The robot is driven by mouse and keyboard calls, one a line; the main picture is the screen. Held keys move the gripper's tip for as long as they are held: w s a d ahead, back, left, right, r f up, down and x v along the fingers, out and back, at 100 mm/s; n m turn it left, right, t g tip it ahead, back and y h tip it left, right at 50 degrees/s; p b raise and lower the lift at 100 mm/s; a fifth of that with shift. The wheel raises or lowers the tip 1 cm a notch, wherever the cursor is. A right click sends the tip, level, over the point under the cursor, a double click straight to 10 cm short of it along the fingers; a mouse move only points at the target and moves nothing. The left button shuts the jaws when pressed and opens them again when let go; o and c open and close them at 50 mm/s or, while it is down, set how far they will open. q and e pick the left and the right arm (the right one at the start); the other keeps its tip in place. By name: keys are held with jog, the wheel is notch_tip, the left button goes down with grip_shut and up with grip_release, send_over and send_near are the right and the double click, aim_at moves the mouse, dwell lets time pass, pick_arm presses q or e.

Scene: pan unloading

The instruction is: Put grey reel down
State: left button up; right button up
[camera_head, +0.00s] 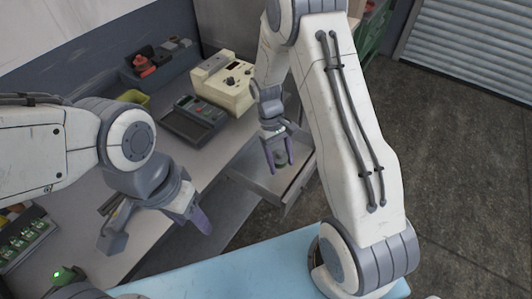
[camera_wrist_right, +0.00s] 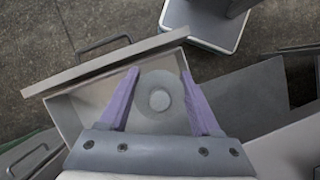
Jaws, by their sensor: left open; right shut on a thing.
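The grey reel (camera_wrist_right: 159,101) is a round grey disc with a lighter hub, held between the purple fingers of my right gripper (camera_wrist_right: 160,100) in the right wrist view. In the head view the reel (camera_head: 281,157) shows small and dark between the fingertips of my right gripper (camera_head: 280,160). Both are over an open grey drawer (camera_head: 262,190); I cannot tell whether the reel touches the drawer floor. My left gripper (camera_head: 200,222) is open and empty, left of the drawer and near the bench edge.
A beige instrument with knobs (camera_head: 223,82) and a dark grey device with keys (camera_head: 194,119) stand on the workbench. A green board (camera_head: 24,235) lies at the lower left. A light blue surface (camera_head: 235,270) is in front. Free concrete floor (camera_head: 455,150) lies to the right.

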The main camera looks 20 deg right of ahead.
jog(key=d+n+t+h+b, duration=0.1)
jog(key=d+n+t+b, duration=0.1)
jog(key=n, duration=0.4)
jog(key=d+f+n+t+h+b, duration=0.1)
jog(key=d+n+t+b, duration=0.1)
jog(key=n+b, duration=0.3)
jog(key=d+n+t+h+b, duration=0.1)
jog(key=d+n+b, duration=0.1)
jog(key=n+b, duration=0.2)
jog(key=shift+w+d+f+n+t, duration=0.1)
jog(key=shift+d+f+n+t, duration=0.1)
jog(key=shift+n, duration=0.75)
jog(key=shift+w+d+f+n+t, duration=0.1)
jog(key=shift+f+n+t, duration=0.1)
jog(key=shift+n, duration=0.75)
send_over(265, 171)
jog(key=shift+n, duration=0.3)
notch_tip(265, 171, down, 7)
jog(key=shift+s+r, duration=0.1)
jog(key=shift+r, duration=0.05)
pick_arm(q)
notch_tip(265, 171, down, 14)
jog(key=b, duration=0.1)
pick_arm(e)
jog(key=shift+f, duration=1.95)
pick_arm(q)
jog(key=shift+w+r, duration=0.1)
